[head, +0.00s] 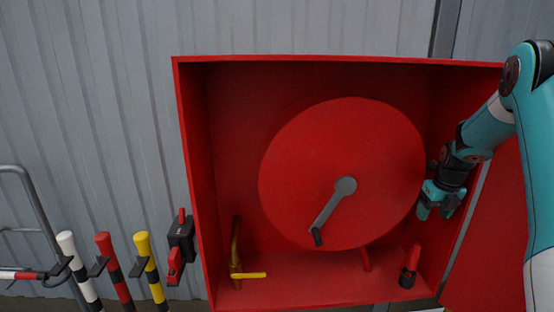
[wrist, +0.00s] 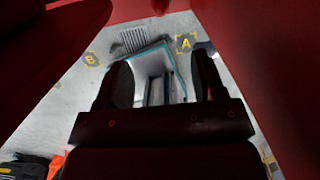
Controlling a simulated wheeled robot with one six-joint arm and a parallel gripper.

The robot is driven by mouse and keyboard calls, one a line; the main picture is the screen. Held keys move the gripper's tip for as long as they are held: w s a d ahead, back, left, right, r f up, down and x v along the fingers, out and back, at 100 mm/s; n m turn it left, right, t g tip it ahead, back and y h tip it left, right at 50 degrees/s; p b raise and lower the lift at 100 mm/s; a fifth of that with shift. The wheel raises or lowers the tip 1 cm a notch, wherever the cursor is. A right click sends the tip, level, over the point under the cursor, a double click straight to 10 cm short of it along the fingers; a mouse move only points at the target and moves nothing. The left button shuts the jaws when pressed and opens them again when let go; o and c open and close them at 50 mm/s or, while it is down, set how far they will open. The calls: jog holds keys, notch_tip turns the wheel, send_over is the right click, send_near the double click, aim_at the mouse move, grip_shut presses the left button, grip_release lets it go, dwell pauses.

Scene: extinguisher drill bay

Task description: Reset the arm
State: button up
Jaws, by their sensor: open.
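My gripper (head: 440,205) hangs from my teal arm at the right side of the red hose cabinet (head: 340,60), in front of the right part of the reel. It also shows in the wrist view (wrist: 158,85), with its two dark fingers apart and nothing between them. In the head view the fingers point down, above and to the right of the red and black nozzle (head: 411,268). The round red hose reel (head: 320,150) fills the middle of the cabinet. Its grey crank (head: 333,206) points down and to the left.
A brass pipe with a yellow lever (head: 248,275) stands at the cabinet's lower left. A black and red box (head: 181,245) and striped posts (head: 112,265) stand to the left. The open red door (head: 495,230) is at the right. The wrist view shows floor markings A (wrist: 186,43) and B (wrist: 91,59).

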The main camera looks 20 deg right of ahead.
jog(key=s+a+r+y+p, duration=0.1)
jog(key=s+a+r+p, duration=0.15)
jog(key=r, duration=0.45)
jog(key=s+a+r+y+p, duration=0.1)
jog(key=a+r+p, duration=0.3)
jog(key=r, duration=0.3)
jog(key=s+a+r+n+y+b, duration=0.1)
jog(key=s+a+r+n+b, duration=0.15)
jog(key=a+n, duration=1)
jog(key=s+a+r+n+y+b, duration=0.1)
jog(key=s+a+n, duration=0.3)
jog(key=a+n, duration=0.9)
jog(key=s+a+f+n+g+b, duration=0.1)
jog(key=s+a+f+n+b, duration=0.1)
jog(key=s+a+n, duration=1.1)
jog(key=s+n+b, duration=0.1)
jog(key=s+n, duration=0.1)
jog(key=n, duration=0.5)
jog(key=shift+a+f+g+y, duration=0.2)
jog(key=shift+g+y, duration=0.1)
jog(key=shift+g, duration=0.1)
